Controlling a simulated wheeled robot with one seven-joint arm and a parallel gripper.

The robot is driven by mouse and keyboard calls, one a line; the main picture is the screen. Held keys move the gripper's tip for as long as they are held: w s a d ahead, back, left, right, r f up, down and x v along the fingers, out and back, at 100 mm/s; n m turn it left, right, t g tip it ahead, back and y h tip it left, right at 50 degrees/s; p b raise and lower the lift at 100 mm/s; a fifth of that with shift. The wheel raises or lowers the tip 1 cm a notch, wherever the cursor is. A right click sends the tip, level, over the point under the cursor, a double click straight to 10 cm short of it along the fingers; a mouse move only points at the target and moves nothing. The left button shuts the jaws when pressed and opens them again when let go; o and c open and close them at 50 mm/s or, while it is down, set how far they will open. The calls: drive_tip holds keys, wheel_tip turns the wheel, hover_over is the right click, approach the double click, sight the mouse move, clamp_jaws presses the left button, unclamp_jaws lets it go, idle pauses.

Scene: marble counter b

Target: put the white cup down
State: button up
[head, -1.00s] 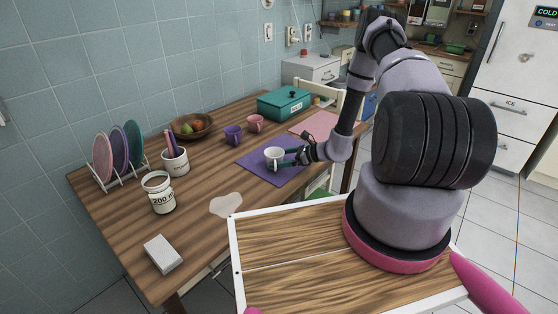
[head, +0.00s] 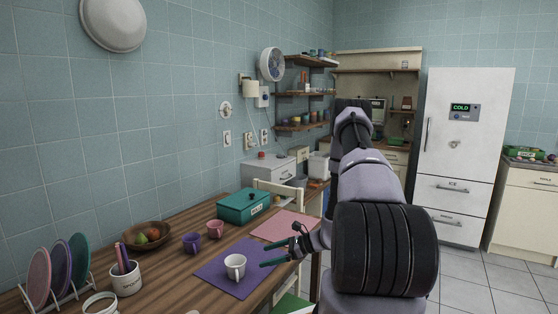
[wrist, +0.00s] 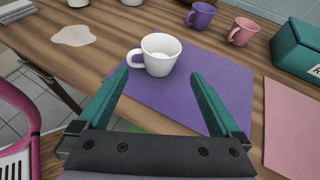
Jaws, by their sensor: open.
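The white cup (head: 235,265) stands upright on the purple mat (head: 214,277). In the wrist view the white cup (wrist: 160,55) sits just beyond the fingertips, near the mat's far left edge, with its handle to the left. My gripper (head: 277,254) is open and empty, to the right of the cup in the head view. In the wrist view its two green fingers (wrist: 158,78) are spread apart, with bare mat between them. The cup looks clear of both fingers.
A purple mug (head: 191,243) and a pink mug (head: 215,229) stand behind the mat. A teal box (head: 244,206), a pink mat (head: 285,225), a fruit bowl (head: 148,237) and a utensil pot (head: 126,280) are on the table. A pale spill (wrist: 74,35) lies left of the cup.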

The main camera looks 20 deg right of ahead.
drive_tip(key=s+a+r+n+g+h, duration=0.1)
drive_tip(key=s+a+r+n+g, duration=0.35)
drive_tip(key=r, duration=0.85)
drive_tip(key=s+a+r+n+g+h, duration=0.15)
drive_tip(key=r+n, duration=0.55)
drive_tip(key=r, duration=0.7)
drive_tip(key=s+r+n+t+h, duration=0.6)
drive_tip(key=s+r, duration=1.1)
drive_tip(key=r, duration=0.3)
drive_tip(key=shift+s+d+n+h, duration=0.4)
drive_tip(key=shift+n+h, duration=0.15)
drive_tip(key=shift+n, duration=0.4)
drive_tip(key=shift+a, duration=0.1)
